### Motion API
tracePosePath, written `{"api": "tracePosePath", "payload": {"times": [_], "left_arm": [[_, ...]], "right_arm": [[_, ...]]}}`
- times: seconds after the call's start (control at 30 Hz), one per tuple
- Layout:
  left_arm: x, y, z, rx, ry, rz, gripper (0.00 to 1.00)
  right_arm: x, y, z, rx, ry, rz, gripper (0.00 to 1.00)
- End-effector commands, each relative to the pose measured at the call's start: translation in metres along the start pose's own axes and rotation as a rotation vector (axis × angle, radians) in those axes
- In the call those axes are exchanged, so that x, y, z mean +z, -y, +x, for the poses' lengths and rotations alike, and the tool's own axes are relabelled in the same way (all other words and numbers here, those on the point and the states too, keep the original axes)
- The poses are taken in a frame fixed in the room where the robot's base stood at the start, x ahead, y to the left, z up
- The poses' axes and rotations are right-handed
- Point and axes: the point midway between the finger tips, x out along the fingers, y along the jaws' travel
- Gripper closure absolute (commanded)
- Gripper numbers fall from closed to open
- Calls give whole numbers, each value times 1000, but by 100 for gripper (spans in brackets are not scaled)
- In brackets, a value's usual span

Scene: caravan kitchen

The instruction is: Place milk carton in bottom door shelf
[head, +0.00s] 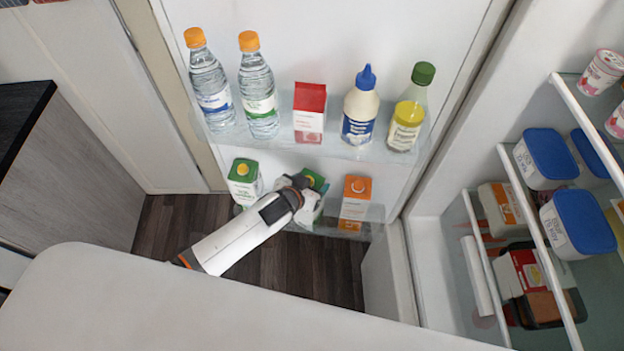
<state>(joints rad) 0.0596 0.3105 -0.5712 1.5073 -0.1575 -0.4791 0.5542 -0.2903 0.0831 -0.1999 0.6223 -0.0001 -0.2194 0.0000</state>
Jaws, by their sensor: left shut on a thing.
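A green and white milk carton (316,181) is between the fingers of my left gripper (306,192), at the middle of the bottom door shelf (376,214). The gripper is shut on it and hides much of its front and lower part. I cannot tell whether its base touches the shelf. Another green and white carton (244,186) stands on the same shelf to the left, and an orange and white carton (356,200) stands to the right. My right gripper is not in view.
The upper door shelf (345,148) holds two water bottles (233,92), a red and white carton (310,112), a blue-capped bottle (360,108) and a green-capped bottle (409,110). Fridge shelves with blue-lidded tubs (580,220) are at the right. Dark floor shows below.

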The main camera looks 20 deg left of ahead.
Motion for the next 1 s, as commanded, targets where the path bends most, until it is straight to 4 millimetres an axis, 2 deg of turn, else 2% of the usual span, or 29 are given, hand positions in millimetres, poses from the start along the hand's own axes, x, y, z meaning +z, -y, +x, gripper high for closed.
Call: {"api": "tracePosePath", "payload": {"times": [0.13,0.17,0.2,0.57,0.77,1.0], "left_arm": [[2,1,2,-3,10,-1,100],[-2,1,2,-1,1,-1,33],[-1,1,1,-2,1,-1,27],[2,1,-3,-2,1,0,27],[2,1,-38,-3,0,-2,27],[0,1,-86,-2,1,-1,27]], "right_arm": [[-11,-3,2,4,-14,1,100],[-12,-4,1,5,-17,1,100],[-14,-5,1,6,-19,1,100],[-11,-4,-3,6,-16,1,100],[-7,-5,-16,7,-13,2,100],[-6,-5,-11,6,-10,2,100]]}}
